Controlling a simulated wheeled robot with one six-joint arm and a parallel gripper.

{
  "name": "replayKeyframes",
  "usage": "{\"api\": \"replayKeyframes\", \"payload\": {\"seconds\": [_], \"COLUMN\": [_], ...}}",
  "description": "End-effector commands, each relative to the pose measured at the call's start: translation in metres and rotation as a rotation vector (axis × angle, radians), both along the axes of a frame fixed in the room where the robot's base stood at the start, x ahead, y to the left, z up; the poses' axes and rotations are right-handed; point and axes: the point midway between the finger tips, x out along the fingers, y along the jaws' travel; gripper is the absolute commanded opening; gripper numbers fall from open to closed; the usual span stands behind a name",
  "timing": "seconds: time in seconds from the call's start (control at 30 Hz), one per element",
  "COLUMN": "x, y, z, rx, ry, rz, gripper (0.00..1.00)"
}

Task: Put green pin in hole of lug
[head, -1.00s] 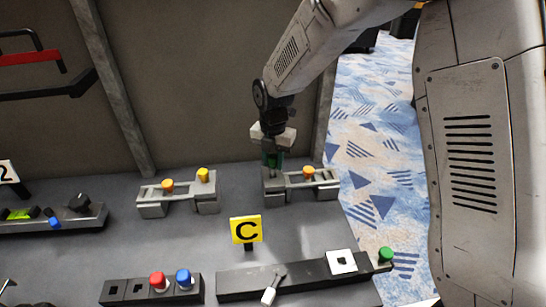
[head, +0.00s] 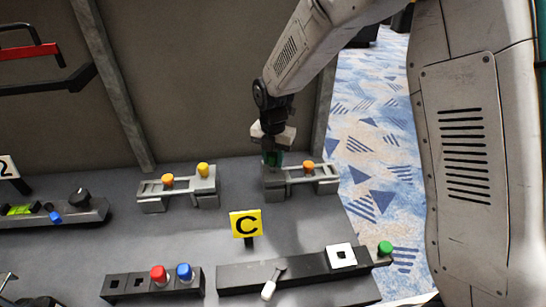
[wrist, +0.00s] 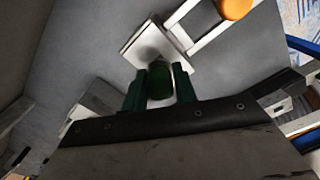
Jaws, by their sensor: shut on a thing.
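My gripper (head: 272,160) points down over the left end block of the right-hand grey fixture (head: 325,186). It is shut on a green pin (wrist: 160,80), which shows between two dark green fingers in the wrist view. The lug appears to be this pale end block (wrist: 134,40), under and just beyond the pin. The pin and fingers cover its hole, so I cannot tell whether the pin tip is in it. An orange knob (head: 308,168) sits on the fixture's rails; it also shows in the wrist view (wrist: 235,8).
A similar fixture (head: 152,205) to the left carries an orange knob and a yellow cylinder (head: 203,169). A yellow C sign (head: 245,224) stands in front. Nearer are a lever panel (head: 235,277), a green button (head: 385,248) and red and blue buttons. The wall is behind.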

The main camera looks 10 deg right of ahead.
Motion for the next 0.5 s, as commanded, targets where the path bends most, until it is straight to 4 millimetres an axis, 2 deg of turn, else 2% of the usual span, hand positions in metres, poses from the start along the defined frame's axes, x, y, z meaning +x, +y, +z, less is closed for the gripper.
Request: {"api": "replayKeyframes", "payload": {"seconds": [0.5], "x": [0.0], "y": [0.0], "z": [-0.014], "rx": [0.0], "ry": [0.0], "rz": [0.0], "gripper": [0.04]}}
